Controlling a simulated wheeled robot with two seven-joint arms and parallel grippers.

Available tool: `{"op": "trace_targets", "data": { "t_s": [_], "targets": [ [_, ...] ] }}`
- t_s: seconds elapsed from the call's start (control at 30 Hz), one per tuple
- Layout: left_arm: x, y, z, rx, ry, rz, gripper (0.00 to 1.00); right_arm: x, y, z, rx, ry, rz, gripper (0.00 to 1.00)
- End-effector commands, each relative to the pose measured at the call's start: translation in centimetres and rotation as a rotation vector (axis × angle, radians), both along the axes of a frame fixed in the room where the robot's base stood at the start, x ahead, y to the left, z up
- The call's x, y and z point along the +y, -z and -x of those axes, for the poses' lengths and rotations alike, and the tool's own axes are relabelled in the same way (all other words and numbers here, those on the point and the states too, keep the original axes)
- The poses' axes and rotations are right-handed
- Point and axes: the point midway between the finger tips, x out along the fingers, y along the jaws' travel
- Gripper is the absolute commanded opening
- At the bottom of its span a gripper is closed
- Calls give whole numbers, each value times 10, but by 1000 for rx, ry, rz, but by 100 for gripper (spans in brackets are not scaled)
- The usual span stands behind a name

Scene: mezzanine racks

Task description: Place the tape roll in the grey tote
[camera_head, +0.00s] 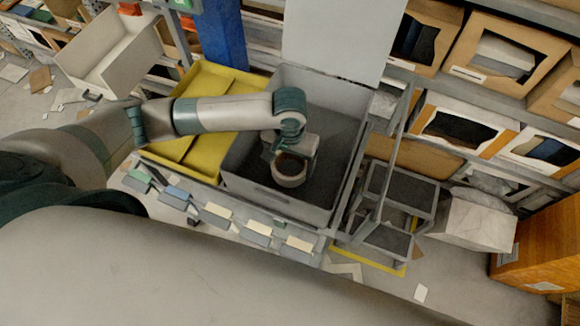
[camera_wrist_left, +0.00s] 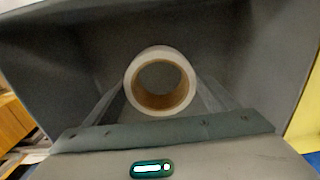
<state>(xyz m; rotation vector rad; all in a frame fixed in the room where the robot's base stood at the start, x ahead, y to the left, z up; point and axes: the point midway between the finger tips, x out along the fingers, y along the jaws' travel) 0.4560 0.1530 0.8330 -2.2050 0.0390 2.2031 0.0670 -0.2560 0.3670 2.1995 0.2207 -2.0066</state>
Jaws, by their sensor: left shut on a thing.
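The tape roll (camera_head: 290,170) is a pale ring with a brown core. My left gripper (camera_head: 292,158) is shut on it and holds it over the open grey tote (camera_head: 345,185), within the outline of its walls. The left wrist view shows the roll (camera_wrist_left: 160,80) between the two fingers, with the dark inside of the grey tote (camera_wrist_left: 55,60) behind it. I cannot tell how far the roll is above the tote floor. My right gripper is not in either view.
A yellow tote (camera_head: 218,85) stands directly left of the grey one. A step stool (camera_head: 395,205) stands to the right, and a blue post (camera_head: 222,35) rises behind. Racks with boxes (camera_head: 465,120) line the back right.

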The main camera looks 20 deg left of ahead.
Motion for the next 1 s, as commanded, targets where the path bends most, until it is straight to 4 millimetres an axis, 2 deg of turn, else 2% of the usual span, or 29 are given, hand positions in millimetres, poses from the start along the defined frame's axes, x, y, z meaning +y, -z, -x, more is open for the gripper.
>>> {"op": "trace_targets", "data": {
  "t_s": [0.33, 0.7, 1.0],
  "targets": [
    [0, 3, 0, 0, 0, -1, 54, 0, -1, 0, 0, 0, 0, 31],
    [0, 37, 0, 0, 1, -1, 54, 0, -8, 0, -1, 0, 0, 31],
    [0, 39, 0, -1, 1, -1, 54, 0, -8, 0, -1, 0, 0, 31]
  ]
}}
